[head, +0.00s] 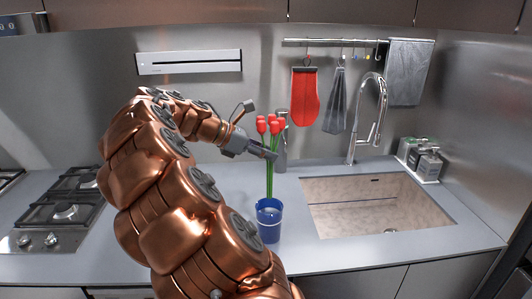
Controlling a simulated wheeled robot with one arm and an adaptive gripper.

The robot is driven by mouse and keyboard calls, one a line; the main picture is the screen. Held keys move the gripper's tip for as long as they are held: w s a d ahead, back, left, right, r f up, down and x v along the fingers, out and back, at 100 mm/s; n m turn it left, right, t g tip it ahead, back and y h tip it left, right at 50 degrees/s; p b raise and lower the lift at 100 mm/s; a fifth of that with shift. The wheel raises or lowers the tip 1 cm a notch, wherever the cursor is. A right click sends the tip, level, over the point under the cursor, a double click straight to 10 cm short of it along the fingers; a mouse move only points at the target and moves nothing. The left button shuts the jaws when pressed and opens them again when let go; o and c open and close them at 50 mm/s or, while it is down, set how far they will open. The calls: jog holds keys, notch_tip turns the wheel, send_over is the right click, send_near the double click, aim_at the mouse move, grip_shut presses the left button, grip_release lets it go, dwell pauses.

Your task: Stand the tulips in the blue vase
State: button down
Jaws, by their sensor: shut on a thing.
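The tulips (269,180), a bunch of red heads on long green stems, stand upright in the head view, left of the sink. My gripper (264,152) reaches them from the left and is shut on the stems just below the heads. The blue vase (269,228) stands on the counter directly under the bunch. The lower stem ends meet the vase's mouth in the picture. I cannot tell for sure how deep they go inside it. The far fingertip is partly hidden.
A sink (365,208) with a tall faucet (370,120) lies to the right. A grey bottle-like object (281,155) stands behind the tulips. A gas hob (62,212) is at left. A red mitt (305,97) hangs behind.

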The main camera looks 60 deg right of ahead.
aim_at(267, 192)
jog(key=shift+f+b, duration=1.8)
jog(key=shift+f, duration=5.7)
jog(key=c, duration=0.9)
grip_release()
jog(key=shift+c, duration=0.2)
jog(key=v, duration=1.2)
